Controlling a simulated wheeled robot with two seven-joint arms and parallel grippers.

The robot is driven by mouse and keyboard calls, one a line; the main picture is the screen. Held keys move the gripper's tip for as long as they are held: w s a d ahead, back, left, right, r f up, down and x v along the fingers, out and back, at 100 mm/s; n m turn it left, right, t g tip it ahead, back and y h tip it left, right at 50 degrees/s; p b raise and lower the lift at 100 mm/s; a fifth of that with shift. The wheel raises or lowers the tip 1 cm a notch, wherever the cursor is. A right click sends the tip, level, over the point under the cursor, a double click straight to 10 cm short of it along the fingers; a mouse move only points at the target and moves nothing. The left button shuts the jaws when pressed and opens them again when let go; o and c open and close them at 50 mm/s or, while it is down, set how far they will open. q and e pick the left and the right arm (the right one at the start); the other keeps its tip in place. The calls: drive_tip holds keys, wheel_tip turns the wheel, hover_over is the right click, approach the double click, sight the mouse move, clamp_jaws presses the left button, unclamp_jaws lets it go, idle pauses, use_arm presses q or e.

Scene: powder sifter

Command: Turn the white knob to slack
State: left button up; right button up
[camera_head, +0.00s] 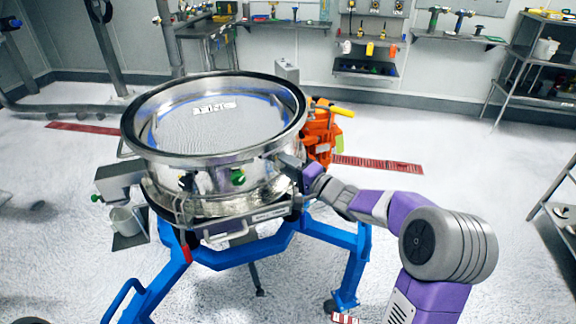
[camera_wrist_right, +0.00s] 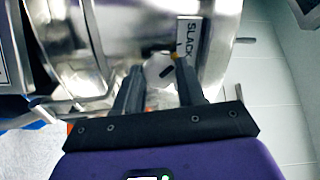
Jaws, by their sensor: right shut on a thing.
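The round steel sifter (camera_head: 215,180) stands on a blue wheeled frame (camera_head: 345,245). My right gripper (camera_head: 291,168) reaches its right side, and the white knob is hidden in the head view. In the right wrist view the white knob (camera_wrist_right: 157,72) sits between the fingertips of my right gripper (camera_wrist_right: 160,82), which is shut on it. A short dark slanted mark shows on the knob's face. A white label reading "SLACK" (camera_wrist_right: 189,42) is just above and to the right of the knob. My left gripper is not in view.
An orange machine with a yellow handle (camera_head: 320,130) stands close behind my right gripper. A white cup (camera_head: 125,220) is at the sifter's left. Metal racks (camera_head: 530,75) stand at the right. The floor (camera_head: 450,135) between is clear.

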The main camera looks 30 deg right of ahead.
idle(0.3)
drive_tip(key=o, duration=1.1)
drive_tip(key=shift+c, duration=0.2)
drive_tip(key=shift+s, duration=0.1)
drive_tip(key=v, duration=0.7)
drive_tip(key=shift+s+p, duration=0.2)
drive_tip(key=shift+p, duration=0.25)
